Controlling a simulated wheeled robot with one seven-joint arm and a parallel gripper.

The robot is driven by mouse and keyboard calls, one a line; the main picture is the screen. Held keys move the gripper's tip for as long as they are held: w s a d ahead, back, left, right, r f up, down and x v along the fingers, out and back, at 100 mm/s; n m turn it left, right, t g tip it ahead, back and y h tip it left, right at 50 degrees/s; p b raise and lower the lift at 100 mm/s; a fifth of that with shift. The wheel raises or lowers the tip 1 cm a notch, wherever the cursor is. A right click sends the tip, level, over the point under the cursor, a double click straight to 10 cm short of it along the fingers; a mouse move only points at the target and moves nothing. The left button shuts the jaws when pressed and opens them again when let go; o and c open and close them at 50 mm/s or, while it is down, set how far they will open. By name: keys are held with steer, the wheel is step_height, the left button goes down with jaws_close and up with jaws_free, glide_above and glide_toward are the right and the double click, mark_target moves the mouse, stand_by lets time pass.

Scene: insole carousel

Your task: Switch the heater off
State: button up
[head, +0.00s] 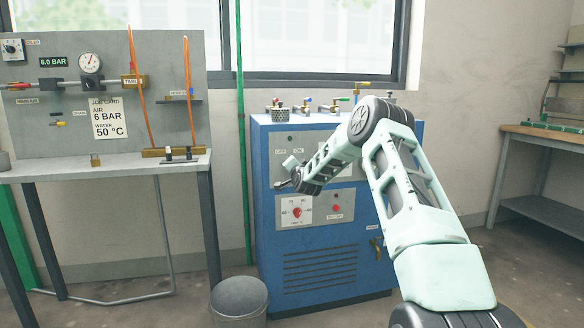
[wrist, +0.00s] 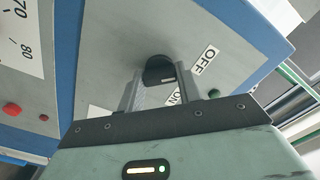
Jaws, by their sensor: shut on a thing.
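The heater is a blue cabinet (head: 320,245) with grey control panels on its front. In the wrist view its black rotary knob (wrist: 157,70) sits between the two fingers of my gripper (wrist: 155,88), which is shut on it. A small pale mark shows on the knob's lower right; I cannot tell exactly where it points. An OFF label (wrist: 204,60) is to the right of the knob, and an ON label (wrist: 174,97), partly hidden by a finger, is below right. In the head view my gripper is at the upper front panel, and the knob is not clearly visible.
Below the upper panel are a red dial knob (head: 297,212) and a red button (head: 336,208). Valves and fittings (head: 305,106) stand on the cabinet top. A grey bin (head: 238,300) stands at the lower left, beside a workbench (head: 110,168). Another bench (head: 545,137) is at right.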

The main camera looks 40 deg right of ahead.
steer(key=shift+f+n, duration=0.1)
steer(key=shift+n, duration=0.5)
steer(key=o, duration=1)
steer(key=shift+s, duration=0.1)
steer(key=p+v, duration=0.1)
steer(key=v, duration=1.6)
steer(key=shift+s+p, duration=0.2)
steer(key=shift+p, duration=0.1)
